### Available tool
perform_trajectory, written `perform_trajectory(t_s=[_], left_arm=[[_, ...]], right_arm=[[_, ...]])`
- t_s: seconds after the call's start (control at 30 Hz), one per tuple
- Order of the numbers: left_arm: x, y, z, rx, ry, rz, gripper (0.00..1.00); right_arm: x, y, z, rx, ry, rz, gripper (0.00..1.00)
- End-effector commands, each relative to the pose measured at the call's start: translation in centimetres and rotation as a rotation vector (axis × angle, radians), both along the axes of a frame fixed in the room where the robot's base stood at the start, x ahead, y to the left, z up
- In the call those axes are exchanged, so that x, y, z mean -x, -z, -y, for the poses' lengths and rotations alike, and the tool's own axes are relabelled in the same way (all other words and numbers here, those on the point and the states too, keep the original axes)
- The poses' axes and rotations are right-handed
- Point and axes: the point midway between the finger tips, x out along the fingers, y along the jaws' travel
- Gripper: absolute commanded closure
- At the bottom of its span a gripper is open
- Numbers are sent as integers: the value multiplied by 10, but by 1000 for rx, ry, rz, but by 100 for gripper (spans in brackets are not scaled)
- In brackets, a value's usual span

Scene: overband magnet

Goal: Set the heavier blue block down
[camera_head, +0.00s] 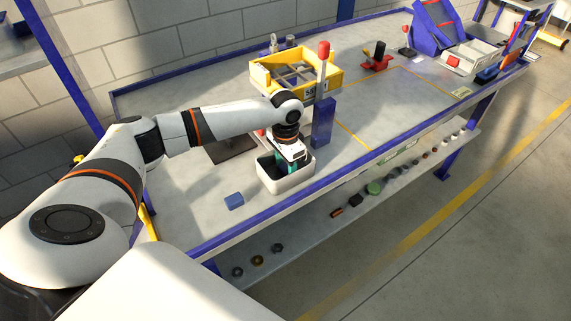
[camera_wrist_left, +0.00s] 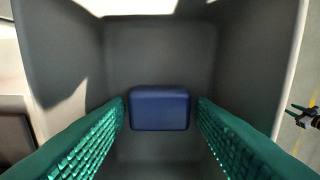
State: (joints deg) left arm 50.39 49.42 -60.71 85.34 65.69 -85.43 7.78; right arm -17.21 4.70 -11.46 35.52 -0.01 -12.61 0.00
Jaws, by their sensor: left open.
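A blue block (camera_wrist_left: 159,108) is inside the light-walled bin (camera_head: 271,185), whose grey inner walls (camera_wrist_left: 60,60) fill the left wrist view. My left gripper (camera_head: 288,167) reaches down into this bin, and its green fingers (camera_wrist_left: 160,112) stand open on either side of the block. The gaps between fingertips and block look very small; I cannot tell whether they touch. In the head view this block is hidden by the bin and gripper.
A tall blue post (camera_head: 323,122) stands close to the right of the bin. A yellow divided box (camera_head: 318,87) and a red-topped handle (camera_head: 323,50) are behind.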

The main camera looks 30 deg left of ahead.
Motion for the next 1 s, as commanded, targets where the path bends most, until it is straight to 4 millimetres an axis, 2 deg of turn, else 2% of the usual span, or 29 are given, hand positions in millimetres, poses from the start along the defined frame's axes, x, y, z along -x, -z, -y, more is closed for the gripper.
perform_trajectory(t_s=[0.17, 0.4, 0.6, 0.77, 1.0], left_arm=[[-1, -25, 0, 0, 1, 4, 50], [-1, -78, 0, 0, 0, 6, 50], [-1, -109, 0, 0, 0, 3, 50], [0, -119, 0, 0, 0, 1, 50], [0, -120, 0, 0, 0, 1, 50]], right_arm=[[-1, 4, -1, -1, 1, 1, 64], [-1, 11, -3, -4, 2, 1, 64], [-1, 14, -3, -4, 2, 1, 64], [-1, 15, -3, -4, 2, 1, 64], [-1, 14, -3, -4, 2, 1, 64]])
